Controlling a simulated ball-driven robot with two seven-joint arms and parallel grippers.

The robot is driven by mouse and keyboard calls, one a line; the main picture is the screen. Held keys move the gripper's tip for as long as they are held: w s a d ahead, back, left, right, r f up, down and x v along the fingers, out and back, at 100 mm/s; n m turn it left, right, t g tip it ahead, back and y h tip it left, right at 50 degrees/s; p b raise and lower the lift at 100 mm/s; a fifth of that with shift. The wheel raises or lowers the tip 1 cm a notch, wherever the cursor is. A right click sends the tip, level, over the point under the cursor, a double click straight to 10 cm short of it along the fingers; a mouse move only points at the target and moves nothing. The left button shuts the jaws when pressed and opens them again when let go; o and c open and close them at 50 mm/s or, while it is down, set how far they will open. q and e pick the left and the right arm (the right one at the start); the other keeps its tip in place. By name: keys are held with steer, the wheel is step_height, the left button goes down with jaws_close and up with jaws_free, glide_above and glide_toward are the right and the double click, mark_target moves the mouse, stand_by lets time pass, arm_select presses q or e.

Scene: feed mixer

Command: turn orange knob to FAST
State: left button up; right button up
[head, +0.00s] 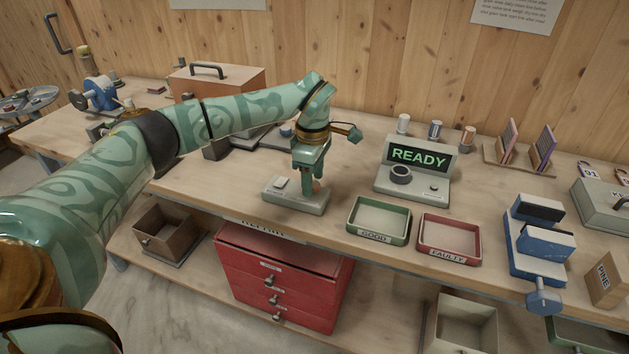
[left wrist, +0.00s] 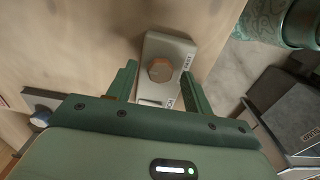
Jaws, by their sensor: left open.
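The orange knob (left wrist: 159,70) sits on top of a small grey control box (left wrist: 170,45) in the left wrist view. In the head view the box (head: 283,196) stands on the workbench, and the knob is mostly hidden behind my left gripper (head: 312,182). The left gripper points down over the box, open, with one finger on either side of the knob. I cannot tell whether the fingers touch it. My right gripper is not in view.
A grey unit (head: 420,185) with a READY screen stands right of the box. A green GOOD tray (head: 379,238) and a red FAULTY tray (head: 449,259) lie in front of it. A blue vise (head: 535,250) is further right. A lidded orange-brown box (head: 232,80) stands behind my left arm.

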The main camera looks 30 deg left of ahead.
arm_select(q)
steer(key=shift+f, duration=0.2)
steer(key=c, duration=1)
